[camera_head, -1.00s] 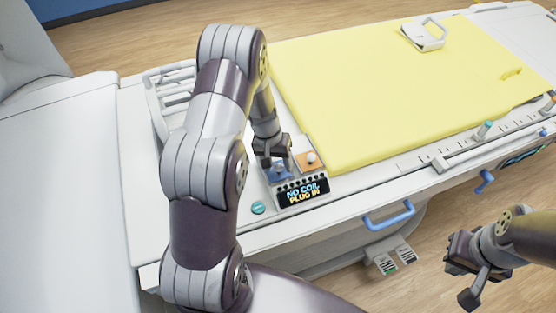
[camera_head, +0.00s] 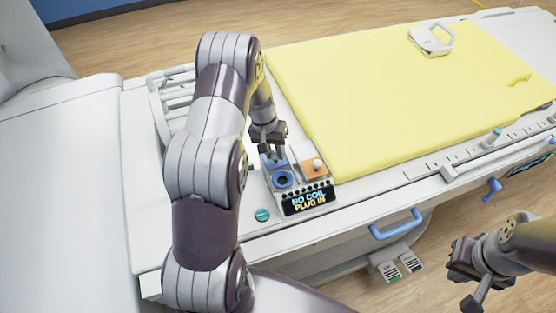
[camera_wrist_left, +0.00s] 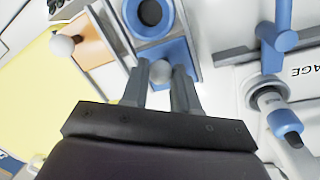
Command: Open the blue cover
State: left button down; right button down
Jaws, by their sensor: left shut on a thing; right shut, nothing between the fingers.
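The blue cover (camera_head: 276,163) is on the panel at the left end of the yellow pad. A dark round socket with a blue rim (camera_head: 283,179) shows uncovered just in front of it. My left gripper (camera_head: 275,153) is shut on the cover's pale ball knob. In the left wrist view, the knob (camera_wrist_left: 182,71) sits between the fingertips, the blue cover (camera_wrist_left: 176,52) is partly hidden by them, and the socket (camera_wrist_left: 149,13) is at the top. My right gripper (camera_head: 470,297) is shut and empty at the lower right, away from the panel.
An orange cover (camera_head: 313,170) with a white knob is right beside the blue one. The display (camera_head: 307,200) reads "NO COIL PLUG IN". The yellow pad (camera_head: 400,100) fills the table, with a white handled device (camera_head: 431,40) on it. Blue handles line the front side.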

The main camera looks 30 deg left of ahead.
pick_arm(q)
jog(key=shift+w+a, duration=0.1)
jog(key=shift+a, duration=0.05)
jog(key=shift+d, duration=0.25)
jog(key=c, duration=0.9)
grip_release()
jog(key=shift+o, duration=0.2)
jog(key=shift+a+r, duration=0.1)
jog(key=shift+r, duration=0.35)
notch_tip(320, 180, up, 12)
jog(key=a+b, duration=0.2)
jog(key=shift+s+a+f+b, duration=0.2)
jog(key=shift+s+b, duration=0.1)
jog(key=shift+s, duration=0.15)
jog(key=shift+d, duration=0.1)
